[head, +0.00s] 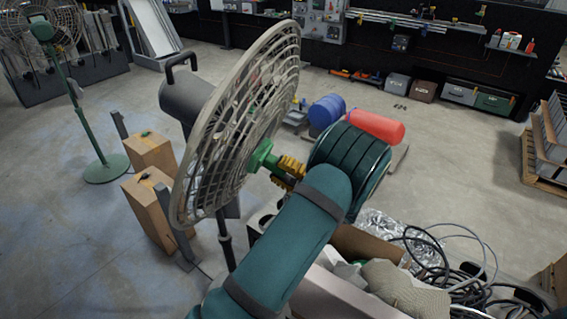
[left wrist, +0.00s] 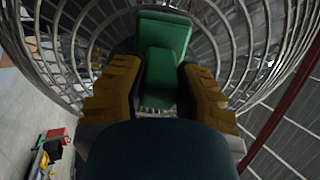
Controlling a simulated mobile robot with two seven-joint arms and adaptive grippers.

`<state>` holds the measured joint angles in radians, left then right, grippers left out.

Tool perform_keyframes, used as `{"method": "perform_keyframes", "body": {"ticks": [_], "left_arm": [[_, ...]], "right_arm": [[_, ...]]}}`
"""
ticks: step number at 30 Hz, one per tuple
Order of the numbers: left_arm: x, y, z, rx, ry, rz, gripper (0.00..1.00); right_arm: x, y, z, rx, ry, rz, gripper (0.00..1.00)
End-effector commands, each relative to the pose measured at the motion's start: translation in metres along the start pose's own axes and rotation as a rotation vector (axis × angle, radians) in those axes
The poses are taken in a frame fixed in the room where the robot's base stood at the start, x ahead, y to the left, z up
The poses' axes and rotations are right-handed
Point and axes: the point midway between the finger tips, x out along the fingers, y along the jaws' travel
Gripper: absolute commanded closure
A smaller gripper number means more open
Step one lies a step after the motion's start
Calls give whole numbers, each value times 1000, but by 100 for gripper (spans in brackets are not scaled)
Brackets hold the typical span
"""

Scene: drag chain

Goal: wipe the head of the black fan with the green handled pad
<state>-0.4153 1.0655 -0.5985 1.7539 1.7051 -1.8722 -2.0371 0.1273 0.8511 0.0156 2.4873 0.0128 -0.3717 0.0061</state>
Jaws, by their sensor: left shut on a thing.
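The fan head (head: 232,120) stands in the middle of the head view, with a pale wire grille and a dark motor housing (head: 186,96) behind it. Its grille (left wrist: 262,38) fills the upper part of the left wrist view. My left gripper (head: 283,166) has yellow fingers shut on the green handle of the pad (head: 262,156). The green piece (left wrist: 163,48) sits between both fingers in the left wrist view. The pad is right at the front of the grille, near its centre; I cannot tell whether it touches. The wiping face is hidden. My right gripper is not in view.
A second fan on a green stand (head: 88,120) is at the far left. Cardboard boxes (head: 152,200) stand behind the near fan. Blue (head: 327,110) and red (head: 375,127) cylinders lie beyond my arm. Tangled cables (head: 455,265) lie lower right.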

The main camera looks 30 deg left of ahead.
Motion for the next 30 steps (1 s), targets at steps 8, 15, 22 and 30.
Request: {"method": "perform_keyframes", "body": {"ticks": [8,15,22,30], "left_arm": [[2,-10,1,0,-5,-2,100],[0,-22,1,1,-5,-3,100],[-1,-20,-14,-1,-5,-3,100],[-3,-19,-35,-1,-4,-2,100]], "right_arm": [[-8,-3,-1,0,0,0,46],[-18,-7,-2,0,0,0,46],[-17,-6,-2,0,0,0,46],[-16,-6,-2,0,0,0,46]]}}
